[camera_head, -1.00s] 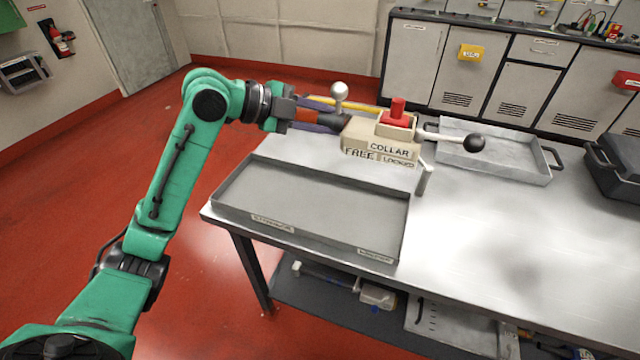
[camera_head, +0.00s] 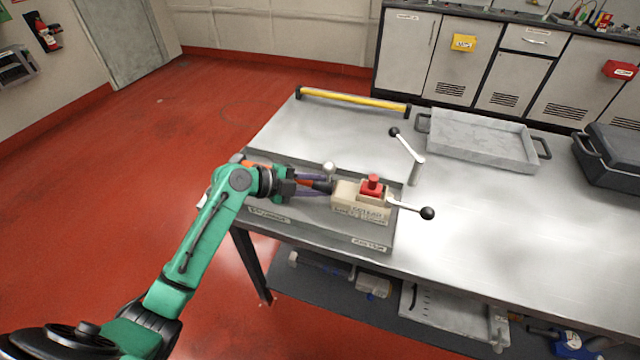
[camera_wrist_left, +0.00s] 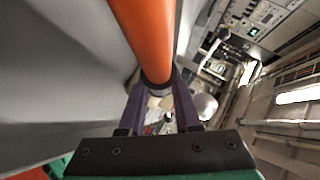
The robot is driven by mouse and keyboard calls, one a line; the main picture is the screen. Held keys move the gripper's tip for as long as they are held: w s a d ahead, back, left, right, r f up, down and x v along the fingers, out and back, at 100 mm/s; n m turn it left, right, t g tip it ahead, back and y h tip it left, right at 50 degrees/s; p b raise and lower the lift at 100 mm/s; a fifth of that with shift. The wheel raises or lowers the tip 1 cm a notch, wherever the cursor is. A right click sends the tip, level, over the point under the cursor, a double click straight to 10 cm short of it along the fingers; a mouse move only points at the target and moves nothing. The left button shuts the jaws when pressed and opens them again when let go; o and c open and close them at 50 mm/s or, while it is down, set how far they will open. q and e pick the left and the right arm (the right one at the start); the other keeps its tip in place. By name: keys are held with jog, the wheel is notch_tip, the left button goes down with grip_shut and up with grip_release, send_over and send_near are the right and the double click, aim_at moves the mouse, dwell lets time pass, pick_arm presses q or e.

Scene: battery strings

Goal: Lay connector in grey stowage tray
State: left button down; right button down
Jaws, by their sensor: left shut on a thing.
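The connector (camera_head: 360,205) is a beige block with a red button, a black-knobbed lever, a ball knob and an orange-and-black tail. My left gripper (camera_head: 312,185) is shut on the tail. In the left wrist view the orange tail (camera_wrist_left: 148,38) runs between its purple fingers (camera_wrist_left: 160,105). The grey stowage tray (camera_head: 305,230) is shallow, with small label plates on its front wall. The connector is level and low over the tray's right part. I cannot tell whether it touches the tray floor. My right gripper is out of view.
A lever with a black knob (camera_head: 407,146) rises from the bench (camera_head: 470,220) behind the connector. A yellow bar (camera_head: 352,102) lies along the back edge. A second grey tray (camera_head: 480,140) and a dark case (camera_head: 610,160) stand at the right. The right front of the bench is clear.

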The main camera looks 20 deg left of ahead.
pick_arm(q)
jog(key=shift+w, duration=0.1)
jog(key=c, duration=0.6)
grip_release()
jog(key=shift+f, duration=0.1)
jog(key=b+v, duration=0.2)
jog(key=v, duration=0.9)
jog(key=shift+s+a, duration=0.25)
jog(key=shift+s, duration=0.05)
jog(key=shift+s+a, duration=0.1)
jog(key=shift+a, duration=0.05)
